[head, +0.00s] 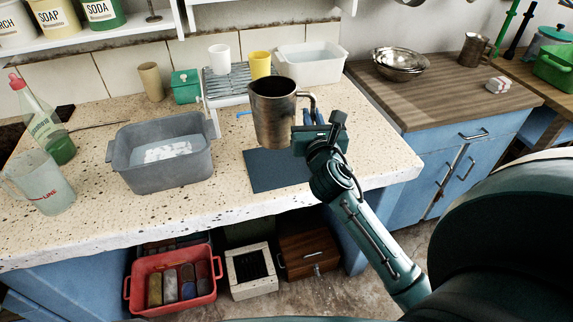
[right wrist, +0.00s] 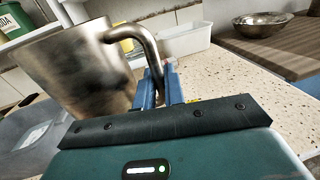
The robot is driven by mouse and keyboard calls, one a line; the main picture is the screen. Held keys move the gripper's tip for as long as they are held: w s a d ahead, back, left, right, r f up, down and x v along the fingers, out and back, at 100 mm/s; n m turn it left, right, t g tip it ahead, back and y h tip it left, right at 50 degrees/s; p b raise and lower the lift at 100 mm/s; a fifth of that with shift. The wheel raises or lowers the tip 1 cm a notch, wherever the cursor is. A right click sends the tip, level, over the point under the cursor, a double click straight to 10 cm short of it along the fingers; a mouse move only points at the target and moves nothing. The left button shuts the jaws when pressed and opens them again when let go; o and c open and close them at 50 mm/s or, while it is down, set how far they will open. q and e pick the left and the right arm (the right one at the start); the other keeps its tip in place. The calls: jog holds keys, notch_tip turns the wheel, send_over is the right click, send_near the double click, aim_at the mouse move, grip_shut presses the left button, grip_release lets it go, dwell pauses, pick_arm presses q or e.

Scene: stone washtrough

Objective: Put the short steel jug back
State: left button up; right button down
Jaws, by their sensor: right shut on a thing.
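A worn steel jug (head: 272,115) with a bent handle is roughly upright over the pale speckled counter, at the back edge of a dark blue mat (head: 268,178). I cannot tell whether its base touches anything. My right gripper (head: 309,118) is at the jug's right side, shut on its handle. In the right wrist view the blue fingers (right wrist: 160,88) close around the lower handle, and the jug body (right wrist: 85,70) fills the left. A second, smaller-looking steel jug (head: 473,50) stands on the wooden counter at the right. My left gripper is out of view.
A grey basin (head: 180,178) of water stands left of the mat. Behind the jug are a wire rack (head: 226,82) with a white and a yellow cup, and a white tub (head: 310,64). Steel bowls (head: 400,61) sit on the wooden counter. The front counter strip is clear.

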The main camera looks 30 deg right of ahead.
notch_tip(320, 180, down, 9)
jog(key=b, duration=0.3)
jog(key=shift+f+b, duration=0.2)
jog(key=shift+b, duration=0.15)
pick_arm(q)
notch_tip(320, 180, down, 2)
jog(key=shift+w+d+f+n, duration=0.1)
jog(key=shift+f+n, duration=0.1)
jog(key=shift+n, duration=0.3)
pick_arm(e)
jog(key=shift+r, duration=0.1)
jog(key=c, duration=1.5)
grip_release()
